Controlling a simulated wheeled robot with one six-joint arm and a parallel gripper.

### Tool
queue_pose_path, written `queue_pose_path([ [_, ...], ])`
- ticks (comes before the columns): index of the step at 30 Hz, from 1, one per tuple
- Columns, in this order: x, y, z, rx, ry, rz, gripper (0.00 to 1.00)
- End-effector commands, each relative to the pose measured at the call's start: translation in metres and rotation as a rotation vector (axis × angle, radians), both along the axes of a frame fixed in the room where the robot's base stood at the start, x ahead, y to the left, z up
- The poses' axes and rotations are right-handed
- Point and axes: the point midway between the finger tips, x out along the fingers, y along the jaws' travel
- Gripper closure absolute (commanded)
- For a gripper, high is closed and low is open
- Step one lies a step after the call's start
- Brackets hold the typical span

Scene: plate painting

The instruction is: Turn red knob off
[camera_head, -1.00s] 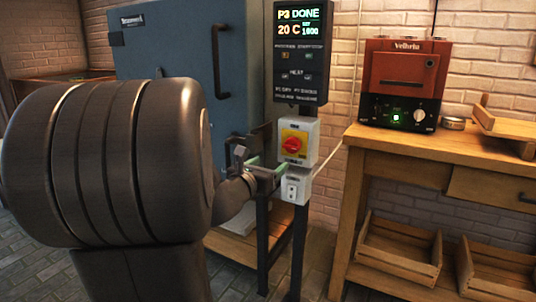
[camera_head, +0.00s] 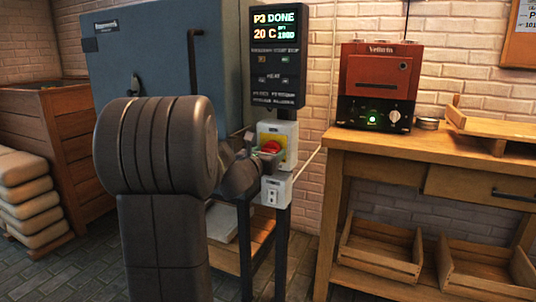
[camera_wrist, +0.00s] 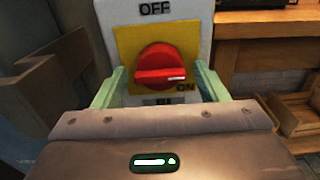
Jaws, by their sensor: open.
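The red knob (camera_wrist: 160,66) sits on a yellow plate (camera_wrist: 126,40) on a white switch box (camera_wrist: 108,12). In the wrist view, "OFF" is printed above the knob and "ON" at its lower right. The knob's white mark points right, by "ON". My gripper (camera_wrist: 158,84) is open, with one green finger on each side of the knob; I cannot tell whether they touch it. In the head view, the red knob (camera_head: 271,147) is partly hidden by my gripper (camera_head: 266,156), which is in front of the box.
A blue kiln (camera_head: 160,60) stands behind my arm. A display panel (camera_head: 278,55) reading "P3 DONE" is above the switch, and a white socket box (camera_head: 276,190) is below. A wooden table (camera_head: 440,150) with a red oven (camera_head: 378,80) is at right.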

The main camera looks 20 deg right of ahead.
Motion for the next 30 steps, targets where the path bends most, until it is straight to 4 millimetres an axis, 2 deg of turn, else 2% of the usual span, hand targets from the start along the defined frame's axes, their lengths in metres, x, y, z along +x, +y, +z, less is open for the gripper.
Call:
queue_pose_path([
  [5, 0.0000, 0.0000, 0.0000, 0.000, 0.000, 0.000, 0.33],
  [8, -0.0001, 0.0001, 0.0000, 0.000, 0.000, 0.000, 0.49],
  [12, -0.0002, 0.0002, 0.0000, 0.000, 0.000, 0.000, 0.77],
  [23, -0.0003, 0.0002, 0.0001, -0.032, 0.038, 0.000, 0.76],
  [30, -0.0007, 0.0001, 0.0004, -0.130, 0.152, 0.000, 0.76],
])
